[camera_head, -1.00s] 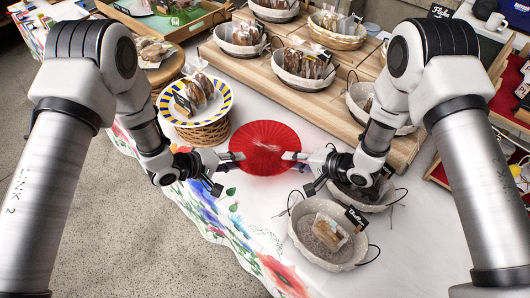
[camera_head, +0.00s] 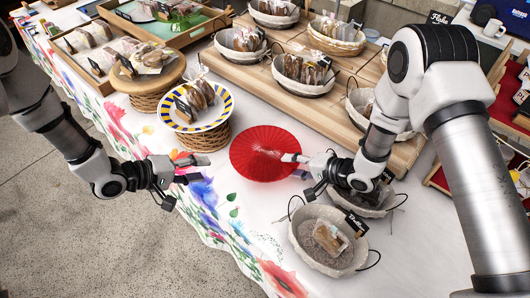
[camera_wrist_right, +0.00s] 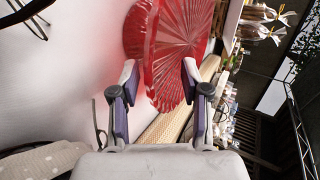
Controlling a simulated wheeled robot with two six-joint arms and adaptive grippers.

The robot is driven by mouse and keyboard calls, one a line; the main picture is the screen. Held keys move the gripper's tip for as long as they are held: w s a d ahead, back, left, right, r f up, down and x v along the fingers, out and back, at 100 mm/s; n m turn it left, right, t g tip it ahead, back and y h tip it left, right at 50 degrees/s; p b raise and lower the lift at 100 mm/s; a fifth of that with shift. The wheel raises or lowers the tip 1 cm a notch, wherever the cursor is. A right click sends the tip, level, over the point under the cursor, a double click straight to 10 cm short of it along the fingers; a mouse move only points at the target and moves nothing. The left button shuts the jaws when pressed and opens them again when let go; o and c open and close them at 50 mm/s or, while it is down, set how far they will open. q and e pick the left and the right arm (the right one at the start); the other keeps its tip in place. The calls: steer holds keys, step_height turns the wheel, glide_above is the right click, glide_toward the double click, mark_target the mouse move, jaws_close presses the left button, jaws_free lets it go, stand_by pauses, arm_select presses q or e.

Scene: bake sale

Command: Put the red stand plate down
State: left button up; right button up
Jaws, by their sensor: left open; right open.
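The red stand plate (camera_head: 258,163) is round and ribbed. My right gripper (camera_head: 298,172) is open at the plate's right edge, with one fingertip over the rim in the head view. In the right wrist view, the plate's rim (camera_wrist_right: 172,60) lies between the two open fingers (camera_wrist_right: 160,85). Whether a finger touches the plate cannot be told.
A yellow-and-blue rimmed plate (camera_head: 226,116) with bagged bakes stands on a wicker base left of the red plate. A wooden riser (camera_head: 335,112) with baskets is behind. A lined basket (camera_head: 346,269) stands in front of my right gripper. Tablecloth front left is clear.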

steer(key=v, duration=1.2)
